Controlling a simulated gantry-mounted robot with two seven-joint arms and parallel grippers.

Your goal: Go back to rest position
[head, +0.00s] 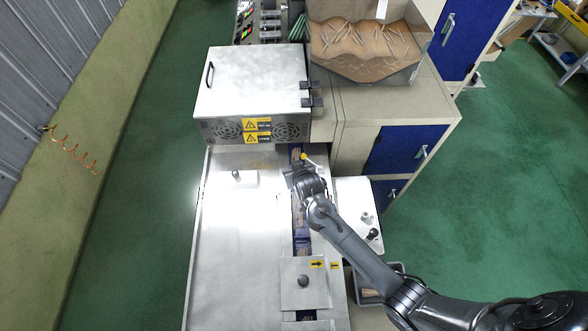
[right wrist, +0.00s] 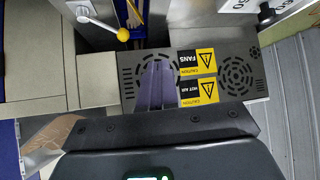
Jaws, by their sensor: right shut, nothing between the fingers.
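My right arm comes in from the lower right in the head view. Its gripper (head: 303,181) is over the narrow channel of the metal worktop, just in front of the steel machine box (head: 253,80). In the right wrist view the slim fingers of my right gripper (right wrist: 157,66) are together, with nothing between them. They show against the machine's vented front panel (right wrist: 237,92) with its yellow and black caution labels. My left gripper is in neither view.
A yellow-knobbed lever (head: 308,158) is close to my right gripper; its knob also shows in the right wrist view (right wrist: 123,35). A tray of wooden sticks (head: 365,42) stands at the back. The worktop (head: 235,225) left of the channel is mostly clear.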

